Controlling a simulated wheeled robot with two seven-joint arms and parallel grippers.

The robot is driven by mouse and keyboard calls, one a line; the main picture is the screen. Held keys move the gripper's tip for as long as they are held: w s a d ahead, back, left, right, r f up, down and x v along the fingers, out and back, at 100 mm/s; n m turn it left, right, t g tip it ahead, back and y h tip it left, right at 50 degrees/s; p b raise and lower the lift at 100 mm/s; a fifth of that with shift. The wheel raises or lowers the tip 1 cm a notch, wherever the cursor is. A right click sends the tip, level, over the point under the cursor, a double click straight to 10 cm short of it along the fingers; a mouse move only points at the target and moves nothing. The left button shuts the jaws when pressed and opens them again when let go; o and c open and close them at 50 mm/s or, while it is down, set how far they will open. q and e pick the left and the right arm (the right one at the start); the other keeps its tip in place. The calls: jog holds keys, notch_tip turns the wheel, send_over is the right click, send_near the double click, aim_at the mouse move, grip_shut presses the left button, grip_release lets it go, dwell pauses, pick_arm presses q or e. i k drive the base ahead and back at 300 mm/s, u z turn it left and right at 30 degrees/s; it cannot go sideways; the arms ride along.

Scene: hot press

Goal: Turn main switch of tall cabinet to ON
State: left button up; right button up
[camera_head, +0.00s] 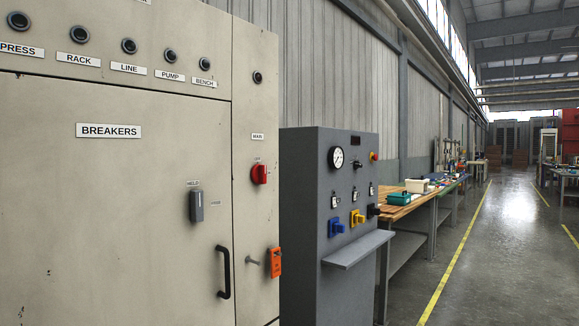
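The tall beige cabinet (120,190) fills the left side of the head view. Its red main switch (259,174) sits on the narrow right panel, under the label MAIN (257,136). The position of the switch knob is too small to tell. Below it an orange tag or lock (275,262) hangs beside a small metal pin (252,260). The wide door, labelled BREAKERS (108,131), appears closed, with a black handle (223,272) and a grey latch (196,206). Neither of my grippers shows in this view.
A grey control console (318,270) with a gauge, coloured knobs and a small shelf (358,249) stands right of the cabinet. Workbenches (410,214) with tools and boxes line the wall behind it. The floor aisle (500,260) at right is clear, with yellow lines.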

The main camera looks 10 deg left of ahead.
aim_at(258, 174)
jog(key=u, duration=0.55)
jog(key=i, duration=0.75)
jog(key=u, duration=0.7)
